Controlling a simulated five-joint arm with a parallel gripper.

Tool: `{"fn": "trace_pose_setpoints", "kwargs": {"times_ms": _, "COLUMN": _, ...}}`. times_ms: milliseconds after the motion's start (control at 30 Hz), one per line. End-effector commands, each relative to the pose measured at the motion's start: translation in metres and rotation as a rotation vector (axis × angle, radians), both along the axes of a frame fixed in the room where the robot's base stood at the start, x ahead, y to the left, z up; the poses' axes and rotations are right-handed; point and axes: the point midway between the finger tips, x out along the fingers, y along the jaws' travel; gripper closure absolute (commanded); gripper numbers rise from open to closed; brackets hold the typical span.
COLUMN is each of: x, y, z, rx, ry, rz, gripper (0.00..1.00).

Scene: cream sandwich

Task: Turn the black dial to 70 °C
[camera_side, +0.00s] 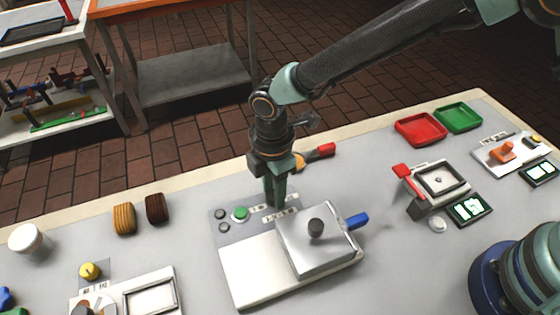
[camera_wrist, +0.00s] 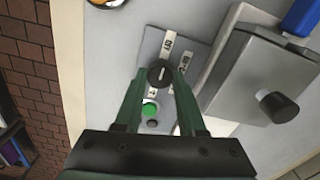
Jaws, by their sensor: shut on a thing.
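The black dial (camera_wrist: 160,73) sits on the grey control panel (camera_wrist: 150,45) of a white and metal press. A white pointer line shows on its top. White label strips stand around it, too small to read for certain, so I cannot tell the temperature set. My gripper (camera_wrist: 161,76) points down at the panel with its green fingers on either side of the dial, shut on it. In the side view my gripper (camera_side: 276,202) stands over the panel and its fingers hide the dial.
A green button (camera_side: 240,213) and small dark knobs are close to the fingers. A red-tipped tool (camera_side: 318,152) lies behind my gripper.

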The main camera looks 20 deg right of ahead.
Motion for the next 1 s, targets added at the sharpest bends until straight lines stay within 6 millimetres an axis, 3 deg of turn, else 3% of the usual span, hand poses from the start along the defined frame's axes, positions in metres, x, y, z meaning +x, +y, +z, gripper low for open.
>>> {"fn": "trace_pose_setpoints", "kwargs": {"times_ms": 367, "x": 0.0002, "y": 0.0, "z": 0.0007, "rx": 0.0, "ry": 0.0, "rz": -0.13, "gripper": 1.0}}
{"fn": "trace_pose_setpoints", "kwargs": {"times_ms": 1000, "x": 0.0004, "y": 0.0, "z": 0.0011, "rx": 0.0, "ry": 0.0, "rz": -0.715, "gripper": 1.0}}
